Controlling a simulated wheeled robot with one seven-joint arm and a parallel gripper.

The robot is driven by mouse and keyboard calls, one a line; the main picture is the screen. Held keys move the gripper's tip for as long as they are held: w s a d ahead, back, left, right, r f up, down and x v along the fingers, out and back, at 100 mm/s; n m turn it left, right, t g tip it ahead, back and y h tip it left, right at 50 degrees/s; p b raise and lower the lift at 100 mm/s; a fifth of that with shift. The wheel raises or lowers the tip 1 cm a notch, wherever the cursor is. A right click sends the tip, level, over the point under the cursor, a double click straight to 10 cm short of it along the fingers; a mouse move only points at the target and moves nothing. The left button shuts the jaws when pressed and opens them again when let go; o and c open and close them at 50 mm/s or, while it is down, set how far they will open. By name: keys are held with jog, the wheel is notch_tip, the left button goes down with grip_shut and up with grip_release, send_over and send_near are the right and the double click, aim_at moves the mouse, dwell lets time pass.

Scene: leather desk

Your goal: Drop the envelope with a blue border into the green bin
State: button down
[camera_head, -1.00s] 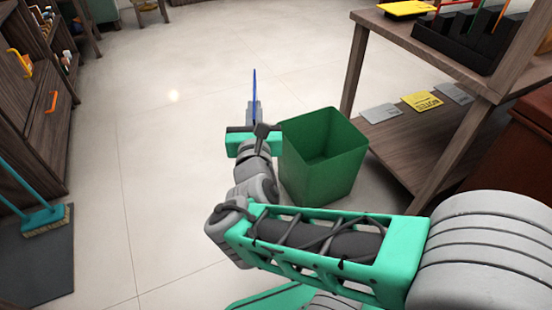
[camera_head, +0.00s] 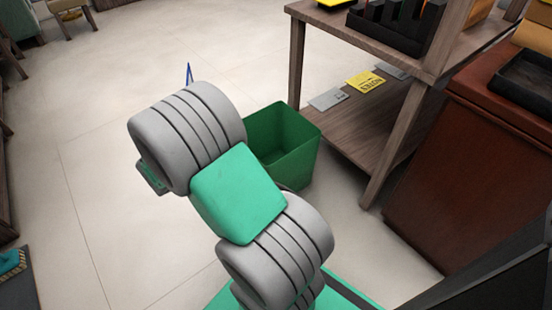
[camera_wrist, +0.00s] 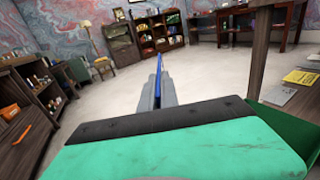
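The blue-bordered envelope shows edge-on as a thin blue strip (camera_head: 189,73) in the head view, left of the green bin. In the wrist view its blue edge (camera_wrist: 159,66) stands upright between the fingers. My gripper (camera_wrist: 158,92) is shut on it. In the head view my arm hides the gripper. The green bin (camera_head: 300,163) stands open on the floor, partly covered by my arm on its left side. Part of it shows at the lower right of the wrist view (camera_wrist: 285,131), to the right of my gripper.
A wooden desk (camera_head: 375,35) with a low shelf (camera_head: 350,125) stands right of the bin. A yellow notes pad (camera_head: 366,82) and grey items lie on that shelf. A brown cabinet (camera_head: 440,190) stands at the right.

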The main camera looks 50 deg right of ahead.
jog(key=s+d+f+m+g+h+p, duration=0.1)
jog(key=s+d+f+g, duration=0.1)
jog(key=s+d+f, duration=0.45)
jog(key=s+d+f+m+g+h+p, duration=0.1)
jog(key=s+d+f+m+h, duration=0.15)
jog(key=d, duration=0.75)
jog(key=s+d+f+g+h+p, duration=0.15)
jog(key=s+d+f, duration=0.3)
jog(key=d, duration=0.45)
notch_tip(320, 180, down, 7)
jog(key=y+b, duration=0.1)
jog(key=b, duration=0.6)
jog(key=shift+w+r, duration=0.15)
jog(key=shift+w, duration=0.1)
jog(key=c, duration=1.5)
grip_release()
jog(key=shift+a, duration=0.1)
jog(key=v, duration=0.7)
jog(key=shift+s+a, duration=0.2)
jog(key=shift+a, duration=0.15)
